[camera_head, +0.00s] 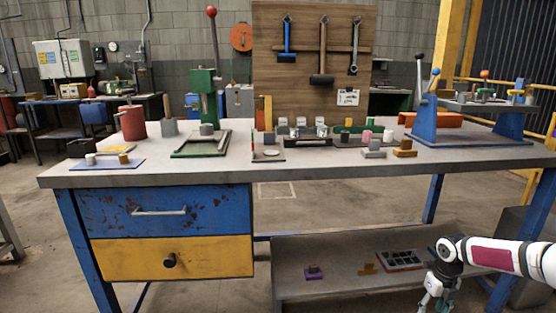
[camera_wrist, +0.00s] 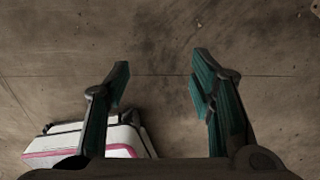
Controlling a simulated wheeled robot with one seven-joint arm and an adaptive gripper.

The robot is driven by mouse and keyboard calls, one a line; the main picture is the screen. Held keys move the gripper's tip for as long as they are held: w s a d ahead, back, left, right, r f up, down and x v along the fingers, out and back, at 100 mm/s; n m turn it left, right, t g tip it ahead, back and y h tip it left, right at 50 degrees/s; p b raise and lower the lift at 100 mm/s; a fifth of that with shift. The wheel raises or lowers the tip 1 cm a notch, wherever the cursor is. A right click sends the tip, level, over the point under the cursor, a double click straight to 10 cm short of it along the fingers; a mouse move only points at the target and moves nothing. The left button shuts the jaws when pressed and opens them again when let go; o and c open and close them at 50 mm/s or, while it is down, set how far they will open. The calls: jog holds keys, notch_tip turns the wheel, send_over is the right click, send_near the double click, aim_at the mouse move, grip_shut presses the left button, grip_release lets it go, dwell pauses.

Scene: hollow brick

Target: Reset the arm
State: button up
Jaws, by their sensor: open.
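My gripper (camera_head: 436,296) is low at the lower right in the head view, in front of the workbench's lower shelf. In the wrist view my gripper (camera_wrist: 160,85) points down at bare floor. Its two teal-padded fingers are spread apart with nothing between them. My white arm with a dark red band comes in from the right edge of the head view. The gripper's fingertips are partly cut off at the bottom of the head view.
The workbench top (camera_head: 300,175) carries a green press (camera_head: 206,90), a red can (camera_head: 131,122) and several small parts. A yellow drawer (camera_head: 215,258) is shut. The floor (camera_wrist: 160,40) below my gripper is clear.

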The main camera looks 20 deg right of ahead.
jog(key=s+a+r+m+g+h, duration=0.15)
jog(key=a+r+m, duration=0.55)
jog(key=a+r, duration=0.7)
jog(key=s+a+r+m+g+h, duration=0.1)
jog(key=a+r+m+g+h, duration=0.15)
jog(key=a+r+m, duration=1.1)
jog(key=s+a+r+m+t, duration=0.1)
jog(key=s+a+r+m, duration=0.1)
jog(key=s+a+r, duration=0.3)
jog(key=s+a+r+m, duration=0.1)
jog(key=s+a+r, duration=0.1)
jog(key=s+r, duration=0.4)
jog(key=s+a+m+t+y, duration=0.3)
jog(key=s+a+m+y, duration=0.1)
jog(key=s+a+m, duration=0.7)
notch_tip(320, 180, up, 33)
jog(key=n+t+p, duration=0.1)
jog(key=t+p, duration=0.3)
jog(key=p, duration=2.6)
jog(key=shift+s+d+p, duration=0.2)
jog(key=shift+s+p, duration=0.1)
jog(key=shift+p, duration=0.05)
